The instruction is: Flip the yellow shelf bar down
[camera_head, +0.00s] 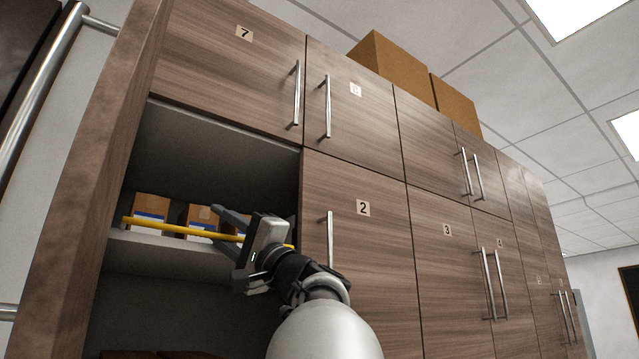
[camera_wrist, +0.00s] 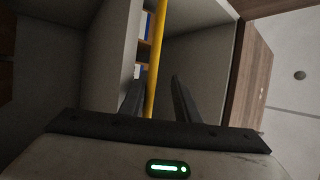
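The yellow shelf bar (camera_head: 165,226) runs across the front of the shelf in the open cabinet compartment, in front of small boxes. In the wrist view the bar (camera_wrist: 156,50) passes lengthwise between my two dark fingers, closer to the left one. My gripper (camera_head: 222,228) is open at the right part of the bar, with its fingers above and below it. In the wrist view my gripper (camera_wrist: 157,78) shows a wide gap on the bar's right side. I cannot tell whether the left finger touches the bar. The bar's right part is partly hidden by my gripper.
Small boxes with blue labels (camera_head: 150,210) stand on the white shelf (camera_head: 150,243) behind the bar. Closed door 2 (camera_head: 375,255) with a vertical handle (camera_head: 330,240) is close on the right. Door 7 (camera_head: 220,65) is closed above. Cardboard boxes (camera_head: 390,65) sit on top.

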